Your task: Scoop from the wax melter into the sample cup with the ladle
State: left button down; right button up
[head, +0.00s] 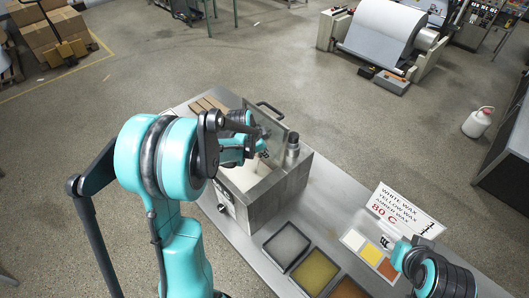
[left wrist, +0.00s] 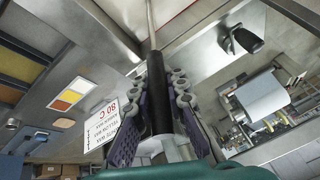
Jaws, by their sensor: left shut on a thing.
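The wax melter (head: 275,200) is a steel box on the bench, its lid (head: 271,124) raised at the back. A pale surface shows inside its opening. My left gripper (head: 260,141) is over the opening. In the left wrist view its purple-padded fingers (left wrist: 157,88) are shut around the black handle of the ladle (left wrist: 156,100); a thin metal shaft runs away from them. The ladle's bowl is hidden, so I cannot tell what it holds. I cannot make out the sample cup.
A grey tray (head: 286,246), a yellow tray (head: 315,272) and an amber tray (head: 347,289) line the bench in front of the melter. A wax sign (head: 405,210) reading 80 C stands to the right. A paper roll machine (head: 378,38) is across the floor.

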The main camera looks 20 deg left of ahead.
pick_arm(q)
notch_tip(320, 180, up, 14)
jog(key=p, duration=0.8)
dwell(0.6)
jog(key=shift+f, duration=0.15)
dwell(0.6)
